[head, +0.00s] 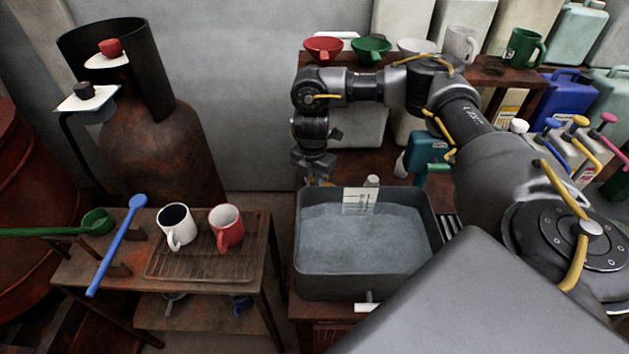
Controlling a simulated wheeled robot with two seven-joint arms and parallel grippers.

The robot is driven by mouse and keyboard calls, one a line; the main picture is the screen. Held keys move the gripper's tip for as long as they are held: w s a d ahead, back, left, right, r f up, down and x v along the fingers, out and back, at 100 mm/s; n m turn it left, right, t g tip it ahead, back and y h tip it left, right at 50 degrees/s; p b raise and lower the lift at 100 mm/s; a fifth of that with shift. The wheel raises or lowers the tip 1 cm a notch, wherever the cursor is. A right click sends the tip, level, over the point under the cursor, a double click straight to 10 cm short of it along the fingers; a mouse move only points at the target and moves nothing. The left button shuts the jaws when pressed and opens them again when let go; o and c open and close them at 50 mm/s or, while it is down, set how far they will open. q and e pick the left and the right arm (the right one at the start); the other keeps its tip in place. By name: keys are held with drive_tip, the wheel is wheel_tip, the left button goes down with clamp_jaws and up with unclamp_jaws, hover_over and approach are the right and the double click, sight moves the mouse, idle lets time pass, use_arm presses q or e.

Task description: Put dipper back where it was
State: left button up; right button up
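Two long-handled dippers show on the left. The green dipper (97,221) has its cup over the left end of the side table, and its handle runs out of the left edge. The blue dipper (117,245) lies slanted across a wooden rest (118,267) on the same table, cup end at the back. I cannot tell which one the task means. My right gripper (317,180) hangs pointing down by the back left corner of the water basin, far from both dippers. Its fingers are small and dark, and no held object shows. My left gripper is out of view.
A white mug (177,227) and a red mug (226,228) stand on a rack (200,263). The grey basin (303,285) holds water. A rusty vat (150,150) stands behind the table. Bowls and mugs line a shelf (497,70); jugs crowd the right.

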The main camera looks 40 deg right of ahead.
drive_tip(key=shift+o, duration=0.5)
drive_tip(key=shift+r, duration=0.1)
drive_tip(key=shift+r, duration=0.25)
wheel_tip(320, 180, up, 12)
drive_tip(key=p, duration=0.1)
drive_tip(key=shift+f, duration=0.15)
drive_tip(key=shift+a, duration=0.1)
